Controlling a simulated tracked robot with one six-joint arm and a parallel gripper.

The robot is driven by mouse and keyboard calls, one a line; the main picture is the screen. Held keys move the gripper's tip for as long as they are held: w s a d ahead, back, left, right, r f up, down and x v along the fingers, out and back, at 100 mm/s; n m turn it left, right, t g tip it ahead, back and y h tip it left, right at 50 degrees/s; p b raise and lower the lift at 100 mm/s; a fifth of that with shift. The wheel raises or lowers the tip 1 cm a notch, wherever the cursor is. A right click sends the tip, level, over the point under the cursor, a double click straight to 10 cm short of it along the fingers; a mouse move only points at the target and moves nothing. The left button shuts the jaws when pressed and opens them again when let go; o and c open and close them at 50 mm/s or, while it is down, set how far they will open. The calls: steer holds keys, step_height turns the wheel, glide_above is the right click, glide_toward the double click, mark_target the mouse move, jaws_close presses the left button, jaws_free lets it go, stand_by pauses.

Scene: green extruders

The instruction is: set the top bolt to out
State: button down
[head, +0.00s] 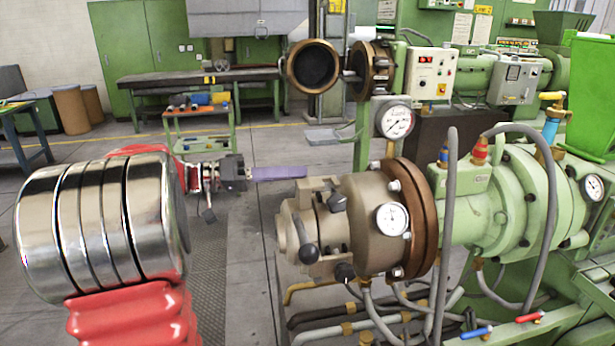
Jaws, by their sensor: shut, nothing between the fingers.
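The extruder head (375,222) is a beige-brown drum with a brown flange (425,220), right of the middle of the head view. On its front part are dark-headed bolts. The upper one (337,201), which looks like the top bolt, sits near the top of the front clamp; whether it is in or out is hard to tell. Another dark bolt (345,272) sits low, and a dark-knobbed handle (308,251) is at the front. My gripper (300,172) has long purple fingers, shut and empty. In the picture it lies above and left of the upper bolt, apparently apart from it.
Grey hoses (450,210) loop over the green barrel (500,205) at right. Pipes (350,325) run below the head. An open round brown flange (313,67) stands behind.

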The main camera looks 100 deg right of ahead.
steer(key=shift+w+a, duration=0.1)
steer(key=shift+w, duration=2.65)
steer(key=shift+r, duration=0.1)
